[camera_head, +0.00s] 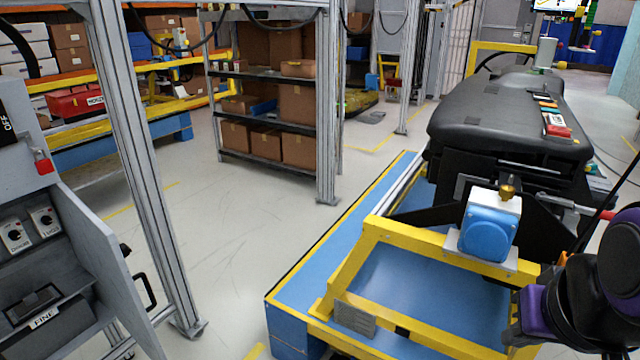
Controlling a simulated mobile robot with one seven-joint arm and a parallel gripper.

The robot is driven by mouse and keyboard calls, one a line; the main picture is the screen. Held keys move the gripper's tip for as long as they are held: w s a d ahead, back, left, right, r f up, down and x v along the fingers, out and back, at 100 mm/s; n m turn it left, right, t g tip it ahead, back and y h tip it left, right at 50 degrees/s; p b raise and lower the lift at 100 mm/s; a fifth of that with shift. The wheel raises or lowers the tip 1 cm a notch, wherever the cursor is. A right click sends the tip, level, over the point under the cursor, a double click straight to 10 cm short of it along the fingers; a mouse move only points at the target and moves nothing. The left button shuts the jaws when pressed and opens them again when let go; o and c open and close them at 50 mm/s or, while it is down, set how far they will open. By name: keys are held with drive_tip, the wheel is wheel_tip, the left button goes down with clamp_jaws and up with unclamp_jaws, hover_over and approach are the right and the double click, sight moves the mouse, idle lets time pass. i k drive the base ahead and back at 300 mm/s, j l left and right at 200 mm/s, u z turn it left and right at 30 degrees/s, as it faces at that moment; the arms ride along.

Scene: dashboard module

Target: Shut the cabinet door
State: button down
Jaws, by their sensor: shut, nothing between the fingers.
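The grey cabinet (22,130) stands at the left edge in the head view, partly cut off by the frame. Its door (100,262) stands open and angled outward. A black bar handle (146,291) sticks out on the door's right side. Behind the door's edge I see the interior with two knob switches (28,228) and a box with a "FINE" label (44,318). My black and purple arm (600,275) is at the lower right, far across the picture from the door. I cannot make out my gripper's fingers.
A metal post (140,170) stands just right of the door. Grey floor (230,240) is clear between it and the blue platform (300,275). A yellow frame (420,240) and black dashboard (510,115) are on the right. A shelf with boxes (265,110) stands behind.

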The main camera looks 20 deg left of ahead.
sight(100, 243)
drive_tip(key=j, duration=0.45)
drive_tip(key=i+j, duration=0.15)
drive_tip(key=j, duration=0.25)
drive_tip(key=j+u, duration=0.1)
drive_tip(key=j, duration=0.35)
drive_tip(key=i+j, duration=0.15)
drive_tip(key=j, duration=0.25)
